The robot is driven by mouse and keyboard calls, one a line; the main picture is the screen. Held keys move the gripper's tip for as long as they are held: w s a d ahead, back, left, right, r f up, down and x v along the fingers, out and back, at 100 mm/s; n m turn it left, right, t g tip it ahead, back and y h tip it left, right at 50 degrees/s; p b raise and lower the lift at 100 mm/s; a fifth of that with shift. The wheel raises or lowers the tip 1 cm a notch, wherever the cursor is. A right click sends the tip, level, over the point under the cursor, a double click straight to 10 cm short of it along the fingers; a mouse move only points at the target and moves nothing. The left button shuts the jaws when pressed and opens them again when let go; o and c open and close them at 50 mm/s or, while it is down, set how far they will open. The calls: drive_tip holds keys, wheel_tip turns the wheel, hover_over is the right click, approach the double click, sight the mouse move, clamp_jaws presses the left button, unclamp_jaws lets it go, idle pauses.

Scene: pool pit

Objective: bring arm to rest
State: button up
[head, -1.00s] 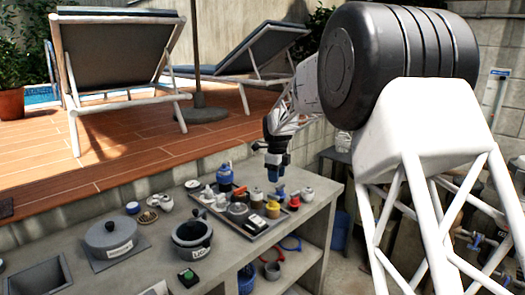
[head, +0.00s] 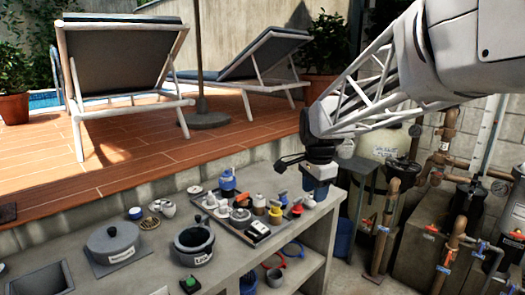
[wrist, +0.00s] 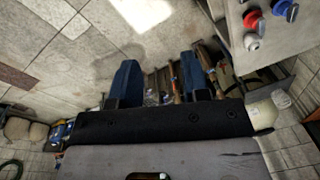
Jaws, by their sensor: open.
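My gripper (head: 318,172) hangs near the right end of the grey counter, to the right of the tray of small parts. In the wrist view my gripper (wrist: 160,82) shows two blue fingers spread well apart with nothing between them. Past the fingers lie stone floor and wall tiles and some pipework. My white lattice arm reaches in from the upper right of the head view.
A grey counter (head: 150,268) carries a tray (head: 262,238) of small bottles and fittings, a lidded pot (head: 110,242) and an open pot (head: 194,242). Pipes and valves (head: 440,190) crowd the right side. Two loungers stand on the raised wooden deck (head: 95,155).

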drive_tip(key=s+d+f+n, duration=0.2)
drive_tip(key=s+n, duration=0.4)
drive_tip(key=s, duration=1)
drive_tip(key=s+d+f+n+t, duration=0.1)
drive_tip(key=s+n, duration=0.5)
drive_tip(key=s, duration=1)
wheel_tip(320, 180, down, 2)
drive_tip(key=shift+d+f+n, duration=0.2)
drive_tip(key=shift+d+n, duration=0.2)
drive_tip(key=shift+d, duration=0.45)
